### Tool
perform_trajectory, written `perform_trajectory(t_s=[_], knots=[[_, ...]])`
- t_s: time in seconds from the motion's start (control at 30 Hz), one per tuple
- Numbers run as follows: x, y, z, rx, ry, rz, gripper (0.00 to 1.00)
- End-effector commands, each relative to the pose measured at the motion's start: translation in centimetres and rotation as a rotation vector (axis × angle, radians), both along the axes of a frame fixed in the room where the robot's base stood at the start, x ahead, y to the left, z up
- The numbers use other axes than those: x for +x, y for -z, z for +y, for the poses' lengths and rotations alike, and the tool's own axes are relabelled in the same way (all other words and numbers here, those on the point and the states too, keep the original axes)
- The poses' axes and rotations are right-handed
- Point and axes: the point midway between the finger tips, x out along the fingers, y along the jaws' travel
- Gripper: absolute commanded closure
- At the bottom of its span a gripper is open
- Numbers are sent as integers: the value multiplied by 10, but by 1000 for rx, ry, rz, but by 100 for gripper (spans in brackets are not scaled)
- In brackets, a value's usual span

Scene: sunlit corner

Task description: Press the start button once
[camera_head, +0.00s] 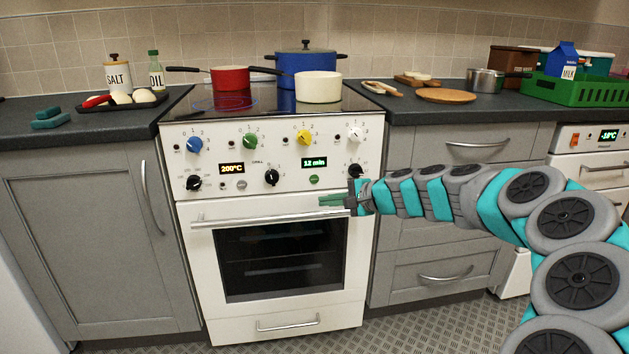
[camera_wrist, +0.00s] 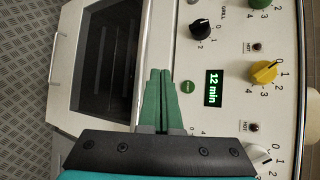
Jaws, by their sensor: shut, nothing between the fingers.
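The white stove (camera_head: 178,165) has a front control panel. A small round green button (camera_head: 314,180) sits below the "12 min" display (camera_head: 314,163). In the wrist view the green button (camera_wrist: 188,87) is beside the "12 min" display (camera_wrist: 213,88), its label too small to read. My gripper (camera_head: 322,201) is shut and empty, its green fingers pointing left just below the button in the head view. In the wrist view my gripper (camera_wrist: 160,72) has its fingertips a little left of the button, not covering it. The gap to the panel cannot be told.
The oven door handle (camera_head: 270,218) runs close below my fingers. Black knobs (camera_head: 271,177) and (camera_head: 355,171) flank the button. A "200°C" display (camera_head: 232,168) is further left. Pots, including a red one (camera_head: 230,78), stand on the hob. The space before the oven door is free.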

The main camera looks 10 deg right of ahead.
Motion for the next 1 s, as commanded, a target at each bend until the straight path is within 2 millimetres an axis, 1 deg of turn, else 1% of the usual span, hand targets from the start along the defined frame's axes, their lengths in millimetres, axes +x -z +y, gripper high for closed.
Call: perform_trajectory(t_s=[0.13,0.23,0.7,0.83,1.0], knots=[[3,0,0,-1,0,1,100],[11,0,0,-1,0,1,100],[70,-1,0,-2,0,0,100],[81,0,0,-1,1,1,100],[87,-1,0,-1,-1,-2,100]])
